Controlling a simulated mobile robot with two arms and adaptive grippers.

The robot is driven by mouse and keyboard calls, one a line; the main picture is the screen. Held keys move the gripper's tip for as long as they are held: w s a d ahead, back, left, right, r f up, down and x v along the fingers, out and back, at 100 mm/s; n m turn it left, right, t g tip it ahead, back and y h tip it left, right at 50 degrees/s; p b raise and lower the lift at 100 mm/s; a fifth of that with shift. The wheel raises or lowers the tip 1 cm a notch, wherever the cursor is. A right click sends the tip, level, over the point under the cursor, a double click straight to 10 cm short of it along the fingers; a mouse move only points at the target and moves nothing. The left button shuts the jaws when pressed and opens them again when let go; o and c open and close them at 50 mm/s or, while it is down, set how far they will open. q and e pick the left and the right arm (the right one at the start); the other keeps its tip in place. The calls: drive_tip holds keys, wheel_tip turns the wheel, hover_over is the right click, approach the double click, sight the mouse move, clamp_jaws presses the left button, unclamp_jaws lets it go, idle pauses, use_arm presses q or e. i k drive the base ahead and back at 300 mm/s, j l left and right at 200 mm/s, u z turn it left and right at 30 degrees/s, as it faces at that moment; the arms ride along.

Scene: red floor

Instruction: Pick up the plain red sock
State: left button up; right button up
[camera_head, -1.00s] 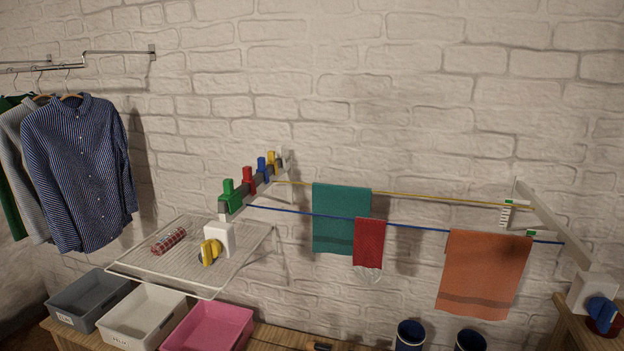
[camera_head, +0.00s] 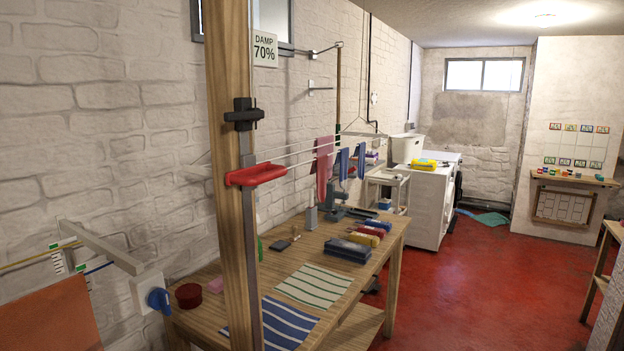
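No plain red sock can be made out for certain in the head view. Several small rolled or folded bundles lie in a row on the wooden table, among them a red bundle (camera_head: 372,231) and a yellow-orange bundle (camera_head: 360,239). They are too small to tell whether the red one is a sock. A pinkish-red cloth (camera_head: 324,168) hangs from the lines above the table, beside blue cloths (camera_head: 343,163). Neither of my grippers is in view.
The wooden table (camera_head: 331,238) holds a green-striped cloth (camera_head: 313,285), a blue-striped cloth (camera_head: 276,324) and a red round thing (camera_head: 188,295). A wooden post (camera_head: 228,150) stands in front. A white washing machine (camera_head: 425,205) is farther back. Red floor (camera_head: 480,300) lies open to the right.

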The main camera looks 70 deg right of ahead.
sight(318, 166)
drive_tip(key=z, duration=2.55)
drive_tip(key=i+l+z, duration=0.2)
drive_tip(key=z, duration=0.2)
drive_tip(key=i+z, duration=0.45)
